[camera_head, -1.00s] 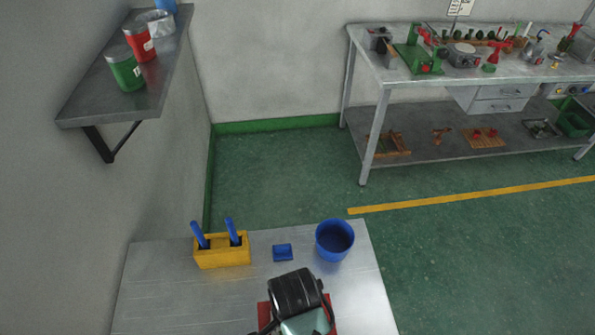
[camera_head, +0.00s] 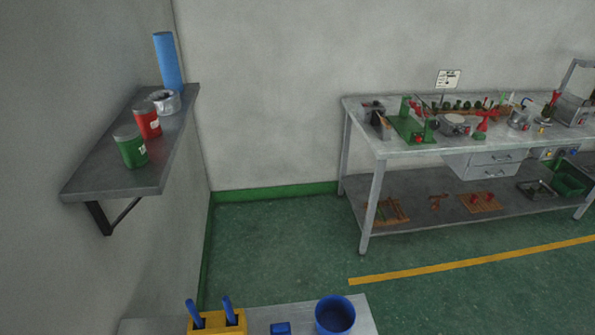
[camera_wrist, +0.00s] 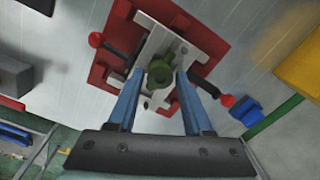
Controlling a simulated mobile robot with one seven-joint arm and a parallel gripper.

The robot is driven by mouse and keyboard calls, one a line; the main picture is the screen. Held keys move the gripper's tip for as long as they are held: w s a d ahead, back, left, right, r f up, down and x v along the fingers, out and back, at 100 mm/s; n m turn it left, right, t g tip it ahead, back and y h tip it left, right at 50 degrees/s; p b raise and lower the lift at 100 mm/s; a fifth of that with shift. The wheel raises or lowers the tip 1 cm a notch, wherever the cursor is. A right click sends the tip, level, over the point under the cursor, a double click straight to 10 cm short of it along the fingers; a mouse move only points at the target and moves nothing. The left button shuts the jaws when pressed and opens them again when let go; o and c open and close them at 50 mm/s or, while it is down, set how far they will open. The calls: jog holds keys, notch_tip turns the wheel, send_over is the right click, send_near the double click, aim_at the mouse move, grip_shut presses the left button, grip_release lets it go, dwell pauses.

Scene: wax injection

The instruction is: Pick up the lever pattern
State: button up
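In the wrist view my gripper (camera_wrist: 158,78) has its two blue fingers apart. A green piece with a round end (camera_wrist: 159,73) shows between and beyond the fingertips, over the middle of a pale clamp-like fixture (camera_wrist: 152,47). This green piece may be the lever pattern, but its full shape is hidden. I cannot tell whether the fingers touch it. The fixture sits on a red base (camera_wrist: 203,38) with dark rods ending in red knobs to either side. Neither gripper nor fixture is in the head view.
Near the fixture are a blue block (camera_wrist: 247,112), a yellow holder (camera_head: 217,323) with two blue-handled tools, and a blue cup (camera_head: 335,316). A wall shelf (camera_head: 110,184) holds jars and a blue roll. A long bench (camera_head: 400,150) with green and red items stands beyond open floor.

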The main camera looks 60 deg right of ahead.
grip_shut()
